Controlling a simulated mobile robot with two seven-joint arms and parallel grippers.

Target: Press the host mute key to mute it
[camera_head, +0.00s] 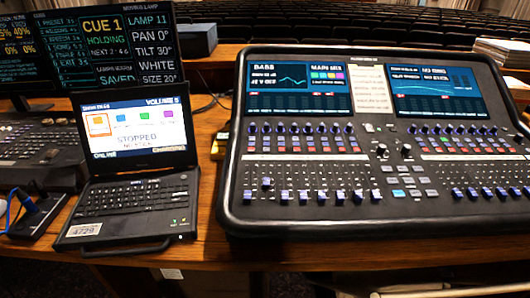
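The mixing desk (300,222) stands at the right, black, with two screens at its top. Rows of small keys (282,150), some lit red, run under the blue-capped knobs, and faders stand below them. A block of pale and blue keys (398,193) sits near the middle. Key labels are too small to read, so I cannot tell which one is the host mute key. Neither gripper is recognisable in view.
A laptop (130,208) with a lit screen stands open left of the desk. Behind it is a monitor (128,48) showing "CUE 1". Another console (35,148) and a small box with a blue cable (35,215) lie far left. Papers (503,52) sit at the back right.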

